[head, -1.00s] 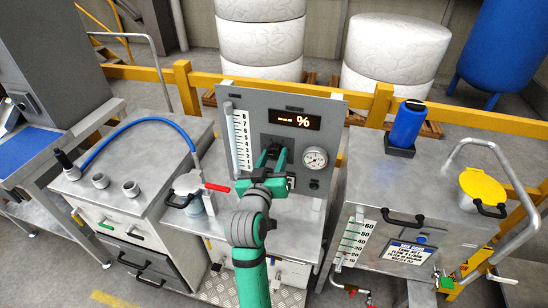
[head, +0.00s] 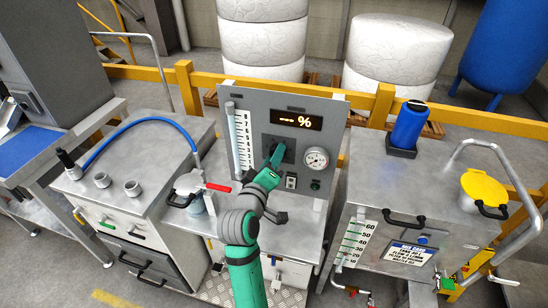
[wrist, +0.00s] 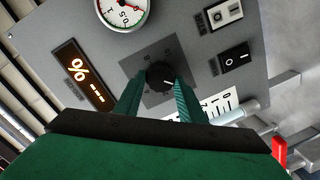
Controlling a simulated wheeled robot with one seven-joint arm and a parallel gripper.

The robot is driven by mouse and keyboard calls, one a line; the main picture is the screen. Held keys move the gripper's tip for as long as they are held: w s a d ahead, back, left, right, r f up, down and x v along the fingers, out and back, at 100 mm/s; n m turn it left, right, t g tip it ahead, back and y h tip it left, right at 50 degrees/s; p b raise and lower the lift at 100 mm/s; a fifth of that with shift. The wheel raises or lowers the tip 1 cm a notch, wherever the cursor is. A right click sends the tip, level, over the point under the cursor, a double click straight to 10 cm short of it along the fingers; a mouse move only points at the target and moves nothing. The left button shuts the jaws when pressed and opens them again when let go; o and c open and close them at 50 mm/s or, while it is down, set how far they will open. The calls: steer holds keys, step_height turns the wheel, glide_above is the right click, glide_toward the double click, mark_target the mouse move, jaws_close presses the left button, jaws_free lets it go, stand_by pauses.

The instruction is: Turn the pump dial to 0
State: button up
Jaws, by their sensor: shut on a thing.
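The pump dial is a round black knob (wrist: 160,75) with a white pointer line, on a dark plate of the grey control panel (wrist: 215,75). My green gripper (wrist: 160,88) is shut on the knob, one finger on each side, in the wrist view. The orange display (head: 296,120) shows dashes and a percent sign.
A round gauge (head: 316,158) is right of the dial on the panel. A rocker switch (wrist: 236,58) is near it. A level scale (head: 241,140) stands at the panel's left. A red-handled valve (head: 217,187) sits on the bench in front.

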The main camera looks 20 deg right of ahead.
stand_by(0.5)
steer(key=o, duration=1)
steer(key=shift+o, duration=0.2)
steer(key=f+v, duration=0.1)
steer(key=v, duration=0.9)
steer(key=shift+s+a+r, duration=0.3)
steer(key=shift+r, duration=0.25)
